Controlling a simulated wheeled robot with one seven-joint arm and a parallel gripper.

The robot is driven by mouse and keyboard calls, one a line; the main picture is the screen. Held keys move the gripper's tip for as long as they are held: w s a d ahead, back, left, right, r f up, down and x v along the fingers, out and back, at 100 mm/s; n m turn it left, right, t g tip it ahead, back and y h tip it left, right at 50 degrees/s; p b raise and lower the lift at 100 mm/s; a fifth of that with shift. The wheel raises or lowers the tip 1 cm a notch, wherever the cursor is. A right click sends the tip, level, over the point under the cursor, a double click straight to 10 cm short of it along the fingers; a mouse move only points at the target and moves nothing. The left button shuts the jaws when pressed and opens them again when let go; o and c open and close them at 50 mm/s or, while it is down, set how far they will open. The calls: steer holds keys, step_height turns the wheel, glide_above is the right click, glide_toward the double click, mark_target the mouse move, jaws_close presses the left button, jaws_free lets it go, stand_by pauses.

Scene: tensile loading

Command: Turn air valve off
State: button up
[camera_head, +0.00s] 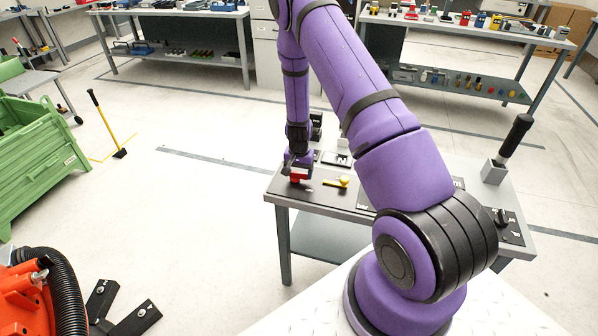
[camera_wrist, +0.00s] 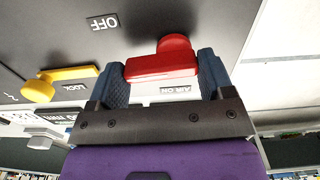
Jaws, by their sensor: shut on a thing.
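The red air valve handle (camera_wrist: 160,66) shows in the wrist view with its round hub (camera_wrist: 175,43) at the far side of the bar. My gripper (camera_wrist: 162,62) has its two blue fingers on either end of the bar, shut on it. In the head view the red handle (camera_head: 298,175) is at the table's left end, with my gripper (camera_head: 299,160) just above it and partly hiding it. The AIR ON label (camera_wrist: 179,90) lies on the near side of the bar. The OFF label (camera_wrist: 103,22) is apart from the handle, up and left.
A yellow handle (camera_wrist: 38,91) with a LOCK label (camera_wrist: 75,87) is to the left; it also shows in the head view (camera_head: 343,181). A black-handled lever (camera_head: 515,135) stands at the table's right end. My arm hides the middle of the table (camera_head: 277,199).

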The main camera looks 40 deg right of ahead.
mark_target(299, 173)
steer(key=shift+m, duration=0.5)
steer(key=o, duration=0.9)
steer(key=shift+r, duration=0.1)
step_height(299, 173, up, 11)
steer(key=shift+f, duration=0.15)
stand_by(0.4)
